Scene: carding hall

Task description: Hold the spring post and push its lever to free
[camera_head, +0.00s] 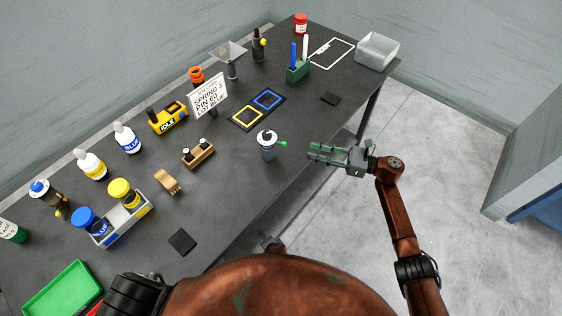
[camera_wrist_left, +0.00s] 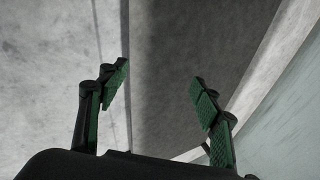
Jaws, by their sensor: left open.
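A grey post with a white cap (camera_head: 267,144) stands upright on the dark table, right of its middle. A small green lever (camera_head: 283,143) sticks out from its right side. My right gripper (camera_head: 312,152) is at the table's right edge, pointing left toward the post and apart from the lever; whether its fingers are parted is unclear. In the left wrist view my left gripper (camera_wrist_left: 160,88) is open, with nothing between its green-padded fingers. The left gripper is mostly hidden in the head view.
A wooden block (camera_head: 198,154), a tan piece (camera_head: 167,182) and a sign (camera_head: 207,97) stand left of the post. A mat with yellow and blue frames (camera_head: 259,109) lies behind it. Several bottles line the far left. The table between the post and its front edge is clear.

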